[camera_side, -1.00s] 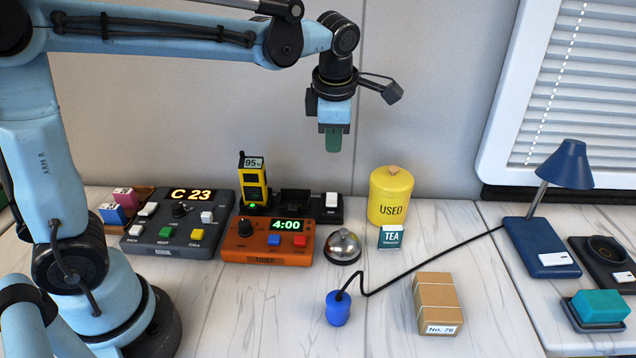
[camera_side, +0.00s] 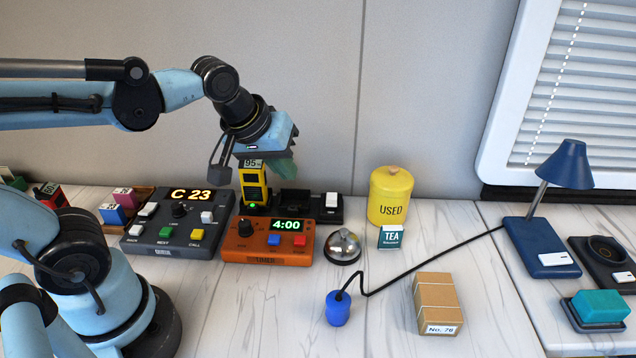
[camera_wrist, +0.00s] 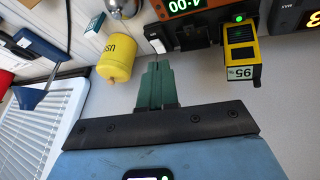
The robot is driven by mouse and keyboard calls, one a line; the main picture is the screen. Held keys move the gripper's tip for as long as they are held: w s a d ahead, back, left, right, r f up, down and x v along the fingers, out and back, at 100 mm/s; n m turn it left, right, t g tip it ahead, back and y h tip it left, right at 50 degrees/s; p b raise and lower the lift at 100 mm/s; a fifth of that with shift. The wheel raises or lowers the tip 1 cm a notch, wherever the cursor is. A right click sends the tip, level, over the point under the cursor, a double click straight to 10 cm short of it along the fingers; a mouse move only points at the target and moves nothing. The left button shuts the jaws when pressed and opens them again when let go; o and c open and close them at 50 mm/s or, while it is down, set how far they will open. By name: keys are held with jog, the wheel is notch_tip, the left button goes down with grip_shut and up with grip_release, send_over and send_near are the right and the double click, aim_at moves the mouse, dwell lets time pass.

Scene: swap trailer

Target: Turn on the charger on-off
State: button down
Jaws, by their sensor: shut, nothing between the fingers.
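The charger is a dark base (camera_side: 297,197) at the back of the table against the wall. A yellow handset (camera_side: 254,187) reading 95 stands in its left end, with a green light lit at its foot. A white rocker switch (camera_side: 331,200), the charger on-off, is on its right end. The switch also shows in the wrist view (camera_wrist: 157,46), just beyond my fingertips. My gripper (camera_side: 286,176) is shut and empty, its green fingers tilted, above the charger behind the handset. I cannot tell which way the switch is pressed.
An orange timer (camera_side: 251,254) reading 4:00 and a grey console (camera_side: 160,247) reading C 23 stand in front and left. The wall (camera_side: 430,80) is close behind.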

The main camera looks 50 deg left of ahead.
notch_tip(320, 180, down, 2)
jog(key=s+m+t, duration=0.1)
jog(key=s+m, duration=0.2)
jog(key=m, duration=0.3)
notch_tip(320, 180, up, 4)
jog(key=n+g+y, duration=0.1)
jog(key=n+g, duration=0.4)
jog(key=n, duration=2.1)
send_over(332, 193)
jog(key=s+d, duration=0.3)
jog(key=shift+n, duration=0.3)
jog(key=x, duration=1.4)
jog(key=shift+a, duration=0.4)
jog(key=shift+w+a+f+g, duration=0.25)
jog(key=shift+f+g, duration=0.25)
jog(key=shift+f, duration=0.05)
